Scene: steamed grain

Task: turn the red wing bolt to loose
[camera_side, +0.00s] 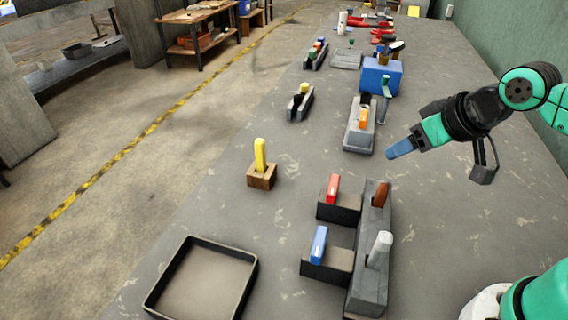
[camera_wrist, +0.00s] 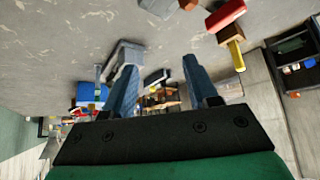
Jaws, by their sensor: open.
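The red wing bolt (camera_side: 333,187) stands upright on a dark block (camera_side: 339,208) near the middle of the bench in the side view. In the wrist view a red piece (camera_wrist: 226,14) at the top edge looks like it, but I cannot be sure. My gripper (camera_side: 399,149) is above the bench, behind and to the right of the red bolt, and apart from it. Only one blue finger shows clearly there. In the wrist view my gripper (camera_wrist: 163,88) is open, with nothing between its two blue fingers.
A blue wing (camera_side: 318,243), a brown wing (camera_side: 381,193) and a pale grey wing (camera_side: 380,248) stand close to the red one. A yellow wing (camera_side: 260,154) is on a wooden block to the left. An empty tray (camera_side: 247,287) lies at front left. Bench right of the blocks is clear.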

